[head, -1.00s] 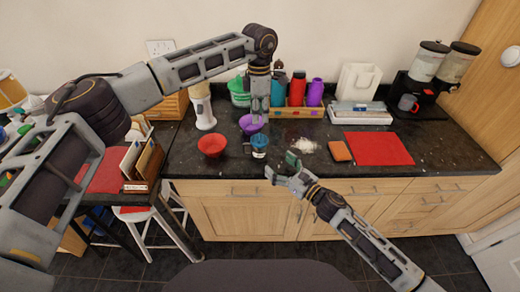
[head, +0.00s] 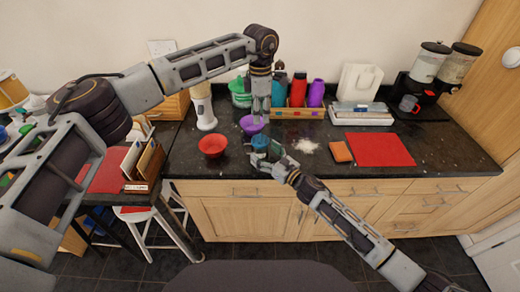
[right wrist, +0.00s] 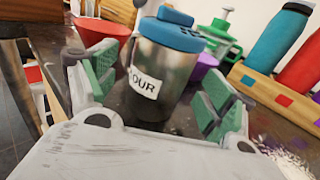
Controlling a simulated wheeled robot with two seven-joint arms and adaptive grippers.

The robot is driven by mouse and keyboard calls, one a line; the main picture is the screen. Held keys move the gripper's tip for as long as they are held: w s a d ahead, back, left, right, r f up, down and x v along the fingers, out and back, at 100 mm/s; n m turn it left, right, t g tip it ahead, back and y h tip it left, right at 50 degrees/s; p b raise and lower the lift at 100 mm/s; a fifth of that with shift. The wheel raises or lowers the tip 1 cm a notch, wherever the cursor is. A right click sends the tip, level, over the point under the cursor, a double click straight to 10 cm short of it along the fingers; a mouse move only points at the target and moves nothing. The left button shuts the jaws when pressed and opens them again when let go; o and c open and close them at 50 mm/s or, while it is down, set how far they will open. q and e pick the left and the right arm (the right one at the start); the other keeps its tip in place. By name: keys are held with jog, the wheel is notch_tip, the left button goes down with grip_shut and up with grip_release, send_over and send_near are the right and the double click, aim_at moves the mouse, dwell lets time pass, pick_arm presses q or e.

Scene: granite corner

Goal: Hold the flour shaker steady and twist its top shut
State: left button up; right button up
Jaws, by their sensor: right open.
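The flour shaker (head: 260,143) stands upright on the dark counter near its front edge. In the right wrist view it is a steel cup (right wrist: 160,78) with a blue top (right wrist: 176,33) and a white label, partly out of view, reading "OUR". My right gripper (head: 262,152) is open at the shaker. In the right wrist view its green-padded fingers (right wrist: 158,92) stand on either side of the cup, with gaps showing. My left gripper (head: 259,117) points down above and behind the shaker, apart from it; its finger gap is too small to judge.
A red bowl (head: 212,146) stands left of the shaker and a purple bowl (head: 251,124) behind it. White powder (head: 306,146) lies to the right, then an orange sponge (head: 340,152) and a red mat (head: 380,149). Bottles in a wooden rack (head: 298,112) stand behind.

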jog(key=shift+x, duration=1.45)
